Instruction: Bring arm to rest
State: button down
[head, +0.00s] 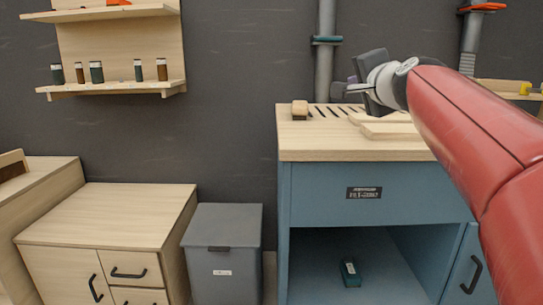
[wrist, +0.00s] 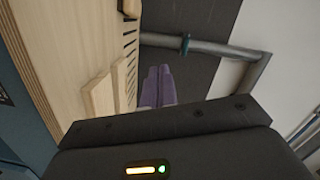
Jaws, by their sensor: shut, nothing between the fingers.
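My gripper shows in the wrist view (wrist: 157,85) with its two purple fingers together and nothing between them. In the head view my red arm reaches in from the right, and the gripper (head: 354,84) is partly hidden by my dark wrist part. It is held above the back of the wooden top of the blue workbench (head: 368,195). It appears clear of the bench top.
Wooden boards (head: 390,130) and a small wooden block (head: 299,110) lie on the slotted bench top. A dark green box (head: 350,273) sits in the open bay below. A grey bin (head: 222,260) and a wooden cabinet (head: 110,215) stand left. Grey pipes (head: 325,50) run up the wall behind.

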jog(key=s+a+f+n+g+h+p, duration=0.1)
jog(key=s+f+n+g, duration=0.4)
jog(key=s+f, duration=1)
jog(key=s+a+f+n+g+h+p, duration=0.1)
jog(key=s+f+n+g, duration=0.5)
jog(key=s+f, duration=1)
notch_tip(320, 180, down, 4)
jog(key=shift+f+n, duration=0.1)
jog(key=shift+n, duration=0.7)
